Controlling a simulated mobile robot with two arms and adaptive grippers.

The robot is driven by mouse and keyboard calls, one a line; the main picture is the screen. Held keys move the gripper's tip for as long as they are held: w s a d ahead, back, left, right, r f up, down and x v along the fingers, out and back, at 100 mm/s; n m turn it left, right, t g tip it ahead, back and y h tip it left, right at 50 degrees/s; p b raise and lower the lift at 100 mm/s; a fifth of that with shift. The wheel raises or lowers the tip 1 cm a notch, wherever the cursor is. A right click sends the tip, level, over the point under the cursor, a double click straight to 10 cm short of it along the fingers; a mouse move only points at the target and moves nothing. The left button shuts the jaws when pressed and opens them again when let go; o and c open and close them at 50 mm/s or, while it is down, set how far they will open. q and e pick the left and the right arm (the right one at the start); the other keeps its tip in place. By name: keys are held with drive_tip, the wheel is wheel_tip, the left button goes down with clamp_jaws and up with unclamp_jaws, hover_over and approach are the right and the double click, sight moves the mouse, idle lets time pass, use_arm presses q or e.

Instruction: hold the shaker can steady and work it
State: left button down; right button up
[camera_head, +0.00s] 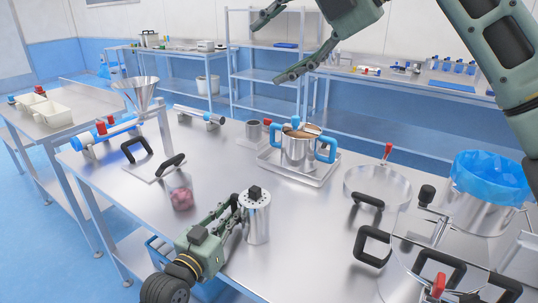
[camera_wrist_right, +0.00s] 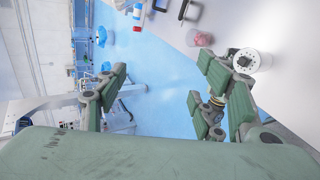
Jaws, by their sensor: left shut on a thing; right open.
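The shaker can (camera_head: 257,222) is a shiny metal cylinder with a dark knob on its lid, standing upright near the table's front edge. My left gripper (camera_head: 238,213) is shut on its left side. The can also shows in the right wrist view (camera_wrist_right: 256,62), at the upper right. My right gripper (camera_head: 268,50) is open and empty, high above the back of the table and well apart from the can. Its two spread fingers also show in the right wrist view (camera_wrist_right: 160,75), with blue floor between them.
A clear jar (camera_head: 180,192) with pinkish contents stands left of the can. A blue-handled pot (camera_head: 297,150) sits on a tray behind it. At right are a round pan (camera_head: 377,184), a blue-lined bin (camera_head: 487,205) and black-handled equipment. Bare steel table lies right of the can.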

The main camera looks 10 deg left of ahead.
wheel_tip(320, 180, down, 10)
drive_tip(key=s+a+h, duration=0.1)
drive_tip(key=a+h, duration=0.1)
drive_tip(key=h, duration=0.2)
drive_tip(key=m+h, duration=0.2)
drive_tip(key=h, duration=0.2)
approach(259, 194)
drive_tip(key=x, duration=0.9)
drive_tip(key=shift+f, duration=0.1)
drive_tip(key=shift+c, duration=0.5)
drive_tip(key=c, duration=1.1)
drive_tip(key=shift+r, duration=0.7)
drive_tip(key=shift+r, duration=3.45)
